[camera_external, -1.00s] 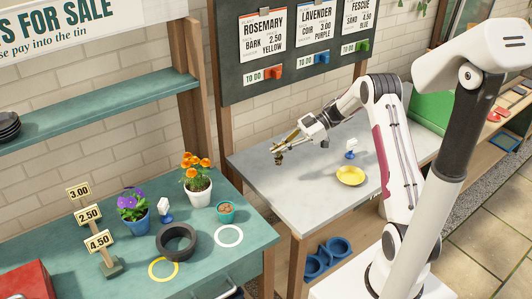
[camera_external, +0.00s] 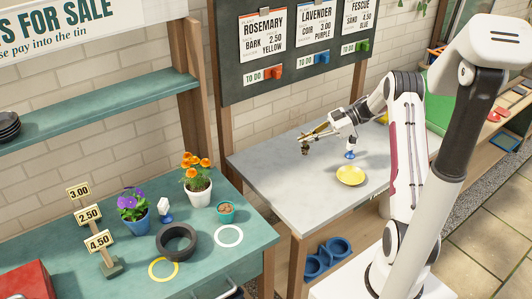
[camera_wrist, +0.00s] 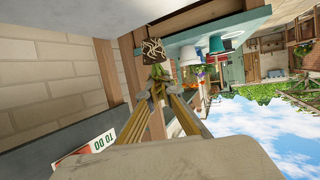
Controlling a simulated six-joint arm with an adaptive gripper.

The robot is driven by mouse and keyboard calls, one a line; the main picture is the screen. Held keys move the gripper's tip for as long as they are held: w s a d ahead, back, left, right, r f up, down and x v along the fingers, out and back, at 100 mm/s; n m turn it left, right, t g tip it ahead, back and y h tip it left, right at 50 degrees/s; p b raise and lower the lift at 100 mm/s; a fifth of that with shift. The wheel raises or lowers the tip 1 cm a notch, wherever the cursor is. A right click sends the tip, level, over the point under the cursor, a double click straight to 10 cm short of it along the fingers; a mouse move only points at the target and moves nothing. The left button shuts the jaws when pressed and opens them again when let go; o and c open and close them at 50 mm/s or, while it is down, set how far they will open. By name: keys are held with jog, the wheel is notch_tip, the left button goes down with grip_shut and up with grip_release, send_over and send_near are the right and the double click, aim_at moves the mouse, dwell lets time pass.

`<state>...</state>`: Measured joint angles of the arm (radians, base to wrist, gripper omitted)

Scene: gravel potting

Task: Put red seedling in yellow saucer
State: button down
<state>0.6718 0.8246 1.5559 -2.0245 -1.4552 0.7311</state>
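My gripper (camera_external: 309,136) is above the pale grey tabletop, left of the yellow saucer (camera_external: 351,175) and farther back. It is shut on a small seedling plug with a dark root block (camera_external: 304,149). In the wrist view, the brown soil block (camera_wrist: 153,49) with pale roots shows beyond the fingertips of my gripper (camera_wrist: 157,90). Green leaves (camera_wrist: 157,72) are between the fingers. I see no red on it from here. The yellow saucer lies on the grey table and looks empty.
A blue-based white marker (camera_external: 350,150) stands behind the saucer. The grey table's left part is clear.

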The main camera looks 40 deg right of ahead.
jog(key=s+d+m+t+h, duration=0.1)
jog(key=s+d+m+t, duration=0.15)
jog(key=s+d, duration=0.45)
jog(key=m+t+h, duration=0.2)
send_over(350, 178)
jog(key=shift+f+g, duration=0.2)
jog(key=shift+g, duration=0.05)
notch_tip(350, 178, down, 6)
jog(key=shift+f, duration=0.15)
dwell(0.4)
jog(key=shift+f, duration=0.1)
jog(key=shift+f, duration=1.75)
jog(key=shift+f, duration=0.1)
